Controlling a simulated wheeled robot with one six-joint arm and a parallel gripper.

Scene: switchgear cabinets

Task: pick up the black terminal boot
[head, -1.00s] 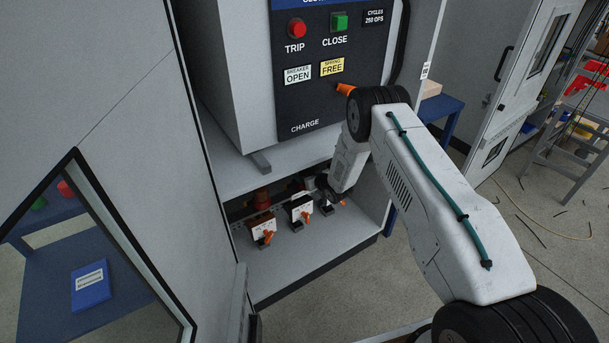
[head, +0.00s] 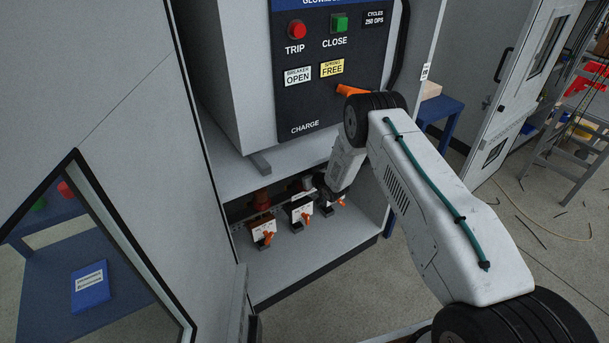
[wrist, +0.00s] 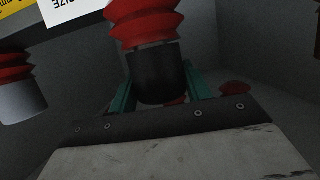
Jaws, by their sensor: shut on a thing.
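The black terminal boot (wrist: 158,76) is a dark cup directly below a red ribbed insulator (wrist: 145,22) in the wrist view. A thin grey line shows between them; I cannot tell whether the boot is still around the terminal. The green fingers of my gripper (wrist: 157,88) stand on both sides of the boot and are shut on it. In the head view, my gripper (head: 323,183) reaches into the low opening of the cabinet, and the boot cannot be made out there.
Another red insulator with a grey lower end (wrist: 22,98) hangs at the left. Several orange-handled devices, one with a white label (head: 263,228), stand on the cabinet floor (head: 300,252). The breaker panel (head: 330,70) is above the opening. A blue table (head: 440,112) stands behind.

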